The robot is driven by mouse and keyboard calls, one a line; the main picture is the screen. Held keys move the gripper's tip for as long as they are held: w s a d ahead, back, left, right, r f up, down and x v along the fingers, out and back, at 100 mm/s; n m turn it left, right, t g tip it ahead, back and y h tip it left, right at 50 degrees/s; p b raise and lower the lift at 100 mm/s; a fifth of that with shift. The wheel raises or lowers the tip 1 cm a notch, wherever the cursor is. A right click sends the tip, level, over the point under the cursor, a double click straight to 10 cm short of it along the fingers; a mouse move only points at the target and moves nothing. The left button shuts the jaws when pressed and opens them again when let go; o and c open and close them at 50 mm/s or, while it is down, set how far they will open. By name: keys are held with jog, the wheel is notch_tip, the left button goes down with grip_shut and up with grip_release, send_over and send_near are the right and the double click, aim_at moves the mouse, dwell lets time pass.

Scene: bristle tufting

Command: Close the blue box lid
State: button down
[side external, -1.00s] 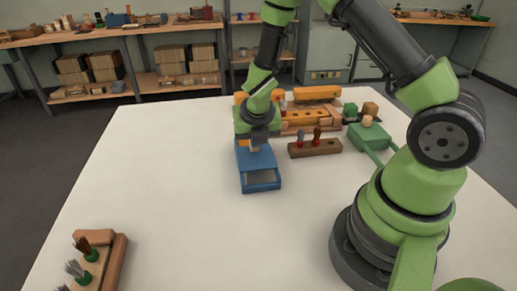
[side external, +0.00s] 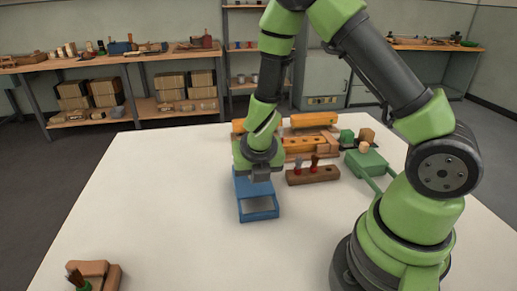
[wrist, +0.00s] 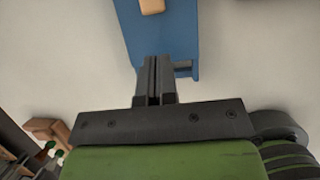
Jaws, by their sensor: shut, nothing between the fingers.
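The blue box (side external: 240,207) stands on the white table in the side view. Its blue lid (side external: 242,186) covers the far part, and a pale opening shows at the near end. In the wrist view the flat blue top (wrist: 180,28) has a small wooden knob (wrist: 152,6) at the upper edge of the picture. My gripper (side external: 262,178) is above the box, and its fingers (wrist: 156,58) are together and empty. They overlap the near end of the box in the wrist view, apart from the knob. Whether they touch the box cannot be told.
A brown rack with small brushes (side external: 314,175) stands right of the box. Orange-brown wooden fixtures (side external: 312,140) are behind it, and a green device (side external: 366,161) is farther right. A wooden block with a brush (side external: 95,272) sits at the near left.

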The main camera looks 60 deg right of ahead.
aim_at(257, 193)
jog(key=v, duration=0.8)
jog(key=shift+r, duration=0.35)
jog(key=c, duration=1.5)
grip_release()
jog(key=shift+r, duration=0.1)
jog(key=shift+c, duration=0.2)
jog(key=o, duration=0.6)
jog(key=d+m, duration=0.1)
jog(key=w+m, duration=0.1)
jog(key=m, duration=0.1)
jog(key=w+d+m+g, duration=0.1)
jog(key=m, duration=0.1)
jog(key=shift+d, duration=0.35)
jog(key=w+d+m, duration=0.1)
jog(key=m, duration=0.2)
jog(key=w+d+f+m+g+y, duration=0.1)
jog(key=m, duration=0.3)
jog(key=w+d+m+g+y, duration=0.1)
jog(key=m, duration=0.2)
jog(key=shift+w+d+f, duration=0.25)
jog(key=shift+d+f, duration=0.05)
jog(key=shift+d, duration=0.05)
jog(key=shift+w+d+m+y, duration=0.15)
jog(key=shift+w+m+y, duration=0.25)
jog(key=shift+m, duration=0.6)
jog(key=shift+w+f+m, duration=0.15)
jog(key=shift+f+m, duration=0.05)
jog(key=shift+m, duration=0.3)
jog(key=shift+f, duration=0.35)
notch_tip(257, 193, down, 9)
